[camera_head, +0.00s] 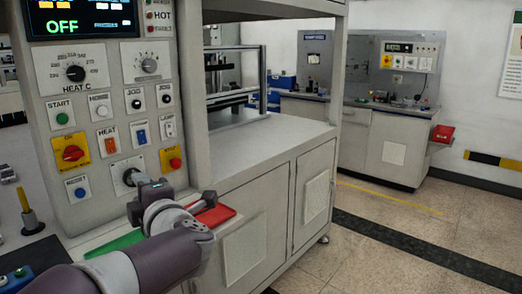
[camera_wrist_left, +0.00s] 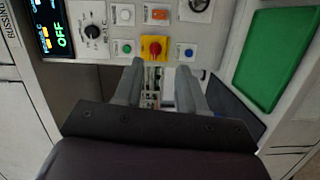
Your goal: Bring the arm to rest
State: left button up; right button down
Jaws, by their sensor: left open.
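My left arm enters the head view from the bottom left. Its gripper (camera_head: 136,194) is in front of the lower part of the control panel (camera_head: 92,110), partly hidden behind my own wrist. In the left wrist view the two grey fingers of my left gripper (camera_wrist_left: 160,70) are apart with nothing between them. They point at the panel, and the red knob on its yellow plate (camera_wrist_left: 153,48) appears just beyond and between the fingertips. Whether they touch the panel I cannot tell. My right arm is not in view.
The panel screen (camera_head: 82,17) reads OFF. A green tray (camera_wrist_left: 273,60) and a red tray (camera_head: 216,215) lie by the panel, close to my arm. A grey cabinet (camera_head: 262,200) stands to the right. The floor (camera_head: 375,245) beyond is clear, with a workbench (camera_head: 385,142) behind.

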pick_arm(q)
jog(key=d+f+m+g+h, duration=0.1)
jog(key=d+f+m+h, duration=1.05)
jog(key=f+m, duration=0.45)
jog(key=s+a+f+m+g, duration=0.4)
jog(key=s+f+m+g, duration=0.15)
jog(key=s+f, duration=0.45)
jog(key=s+a+f+m+g, duration=0.35)
jog(key=s+f+g, duration=0.35)
jog(key=s, duration=0.5)
notch_tip(320, 180, up, 16)
jog(key=w+p, duration=0.1)
jog(key=p, duration=1.5)
jog(key=shift+t, duration=0.45)
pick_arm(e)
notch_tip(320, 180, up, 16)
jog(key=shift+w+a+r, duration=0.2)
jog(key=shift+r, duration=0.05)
pick_arm(q)
jog(key=shift+y, duration=0.25)
